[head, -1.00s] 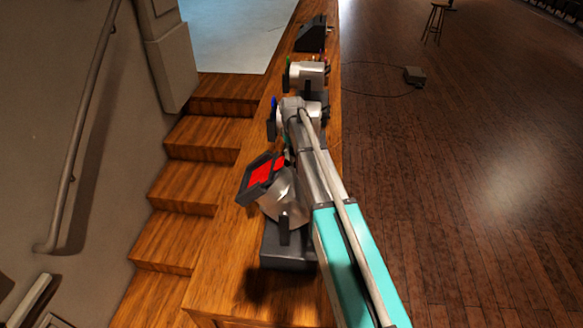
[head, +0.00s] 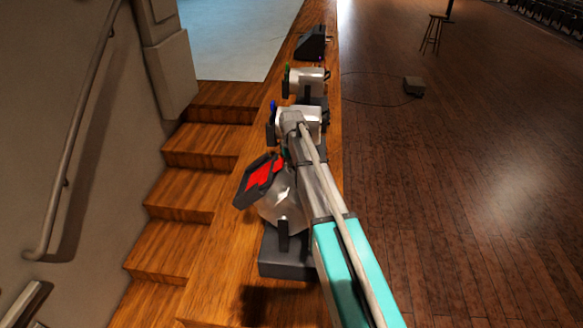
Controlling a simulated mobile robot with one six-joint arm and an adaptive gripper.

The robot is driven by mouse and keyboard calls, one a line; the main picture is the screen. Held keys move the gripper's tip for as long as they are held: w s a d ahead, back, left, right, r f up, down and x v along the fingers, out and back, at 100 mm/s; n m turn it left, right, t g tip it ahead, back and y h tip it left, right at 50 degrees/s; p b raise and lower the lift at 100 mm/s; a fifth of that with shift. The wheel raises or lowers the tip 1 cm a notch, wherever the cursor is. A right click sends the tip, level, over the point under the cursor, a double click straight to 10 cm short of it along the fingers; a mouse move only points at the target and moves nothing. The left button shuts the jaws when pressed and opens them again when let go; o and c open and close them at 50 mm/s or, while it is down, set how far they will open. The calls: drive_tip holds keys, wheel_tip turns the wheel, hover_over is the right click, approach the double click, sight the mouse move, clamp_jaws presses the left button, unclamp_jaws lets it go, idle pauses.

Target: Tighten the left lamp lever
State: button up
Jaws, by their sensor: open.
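Three pale metal lamps stand in a row along the wooden ledge. The nearest lamp (head: 282,205) has a red face (head: 264,173) in a dark frame and sits on a dark base (head: 284,260); it is farthest left in the picture. The middle lamp (head: 312,123) shows a blue edge, and the far lamp (head: 307,80) a green one. I cannot pick out a tightening lever with certainty. My arm reaches up from the bottom right, past the nearest lamp's right side, to near the middle lamp. My gripper's fingers do not show.
The wooden ledge (head: 225,285) is narrow, with wooden steps (head: 180,200) and a handrail (head: 75,130) on its left. A dark wedge-shaped box (head: 311,42) sits at its far end. Open wooden floor (head: 460,230) lies right, with a stool (head: 434,33) and a small box (head: 414,86).

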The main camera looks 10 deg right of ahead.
drive_tip(key=shift+c, duration=0.2)
clamp_jaws()
drive_tip(key=shift+a, duration=0.1)
drive_tip(key=shift+y, duration=0.3)
